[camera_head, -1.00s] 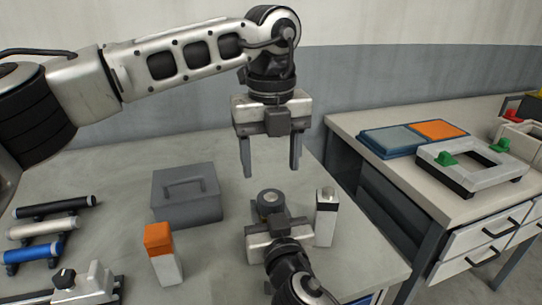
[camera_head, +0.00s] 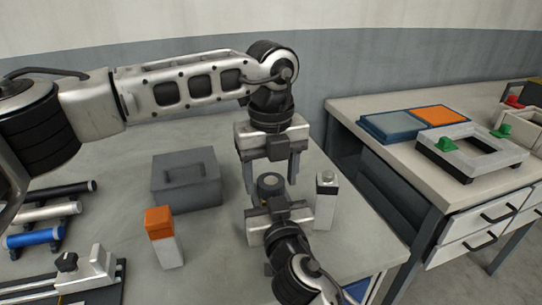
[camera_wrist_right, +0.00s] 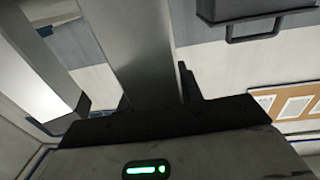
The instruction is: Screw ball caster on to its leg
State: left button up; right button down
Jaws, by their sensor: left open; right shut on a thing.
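My right gripper (camera_head: 279,212) comes up from the bottom of the head view, shut on a dark round piece (camera_head: 270,184) with a lighter centre. It looks like the ball caster or the end of its leg; I cannot tell which. My left gripper (camera_head: 271,178) points down, open, its fingers on either side of the round piece; contact is not clear. In the right wrist view, a wide grey bar (camera_wrist_right: 140,60) rises between the dark fingers of my right gripper (camera_wrist_right: 125,105). I cannot tell what the bar is. No thread shows.
A grey lidded box (camera_head: 186,185) stands behind left. An orange-topped white block (camera_head: 165,240) and a white block with a dark band (camera_head: 326,205) stand nearby. Coloured cylinders on stands (camera_head: 45,212) lie left. The right-hand table (camera_head: 380,105) holds trays and a frame.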

pick_arm(q)
jog(key=shift+f, duration=0.45)
jog(key=c, duration=1)
jog(key=m, duration=0.3)
jog(key=shift+m, duration=0.4)
jog(key=m, duration=0.6)
jog(key=o, duration=1.1)
jog(key=shift+d, duration=0.1)
